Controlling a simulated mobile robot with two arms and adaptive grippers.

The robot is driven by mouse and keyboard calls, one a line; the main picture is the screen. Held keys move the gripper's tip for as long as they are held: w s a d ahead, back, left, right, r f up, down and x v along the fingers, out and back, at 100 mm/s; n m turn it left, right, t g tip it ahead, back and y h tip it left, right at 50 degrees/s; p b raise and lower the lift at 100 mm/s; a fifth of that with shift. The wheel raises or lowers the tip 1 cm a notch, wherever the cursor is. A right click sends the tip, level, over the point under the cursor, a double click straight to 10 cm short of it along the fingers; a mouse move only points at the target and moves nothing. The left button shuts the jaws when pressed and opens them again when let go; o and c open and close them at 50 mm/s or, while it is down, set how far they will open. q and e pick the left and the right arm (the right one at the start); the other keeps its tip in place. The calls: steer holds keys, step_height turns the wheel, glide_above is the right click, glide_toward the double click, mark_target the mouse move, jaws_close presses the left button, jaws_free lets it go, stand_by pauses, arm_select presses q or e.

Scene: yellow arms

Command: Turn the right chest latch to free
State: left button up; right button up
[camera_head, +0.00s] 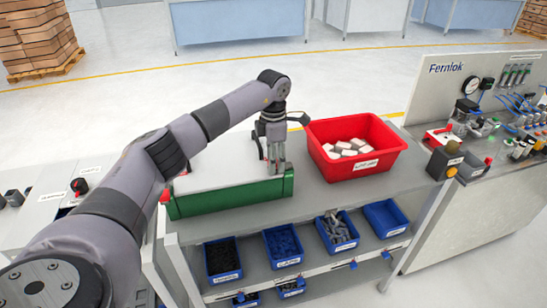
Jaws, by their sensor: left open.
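A green chest (230,197) with a pale flat lid (215,168) stands on the grey workbench, left of the middle. A small red latch (166,194) shows at the left end of its front. My left gripper (275,163) points down at the chest's front right corner, with its fingers in front of the green wall and lid edge. It is open. The right chest latch cannot be made out; the fingers cover that corner. I cannot tell whether they touch anything. My right gripper is out of view.
A red bin (327,167) of white pieces stands close to the right of the gripper. Blue bins (283,261) sit on the shelf below. A Fernlok panel (430,88) with gauges and fittings is at the right. Bare bench lies in front of the red bin.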

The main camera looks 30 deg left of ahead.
arm_select(q)
jaws_close()
stand_by(0.5)
steer(key=shift+n, duration=0.3)
steer(key=n, duration=0.1)
steer(key=d+n, duration=0.1)
steer(key=n, duration=0.2)
steer(key=shift+s+d, duration=0.25)
steer(key=shift+s, duration=0.15)
steer(key=shift+w+d+r+n+b, duration=0.2)
steer(key=shift+d+n, duration=0.55)
steer(key=shift+n, duration=1.5)
steer(key=shift+w+d+f+n+b, duration=0.2)
steer(key=shift+d+n, duration=0.6)
steer(key=shift+n, duration=1.4)
steer(key=shift+w+d+r+n+b, duration=0.1)
steer(key=shift+w+d+n, duration=0.45)
steer(key=shift+n, duration=1.7)
steer(key=shift+s+d, duration=0.2)
